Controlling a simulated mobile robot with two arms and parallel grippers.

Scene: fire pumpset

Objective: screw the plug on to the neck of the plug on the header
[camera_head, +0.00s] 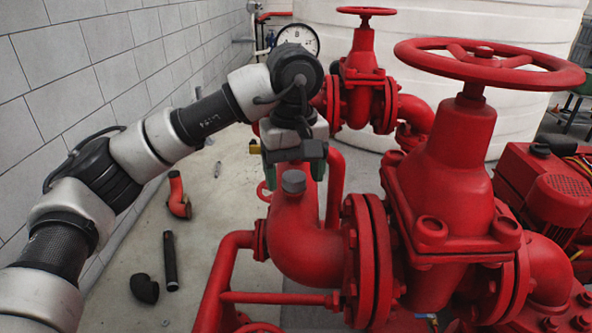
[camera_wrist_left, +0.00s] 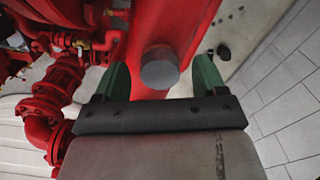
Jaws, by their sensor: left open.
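The grey round plug (camera_head: 293,181) sits upright on top of the short neck of the red header (camera_head: 300,240). The neck itself is mostly hidden under it, and I cannot tell how tightly it sits. My left gripper (camera_head: 293,168) points down just above the plug, with its green fingers apart. In the left wrist view the plug (camera_wrist_left: 159,70) shows between the two open fingertips (camera_wrist_left: 162,76), with a gap on each side. The gripper holds nothing. My right gripper is not in view.
A red valve with a large handwheel (camera_head: 488,62) stands close on the right, and a smaller handwheel (camera_head: 366,11) is behind. A pressure gauge (camera_head: 298,40) is at the back. Loose pipe pieces (camera_head: 170,260) lie on the floor beside the grey block wall (camera_head: 70,70).

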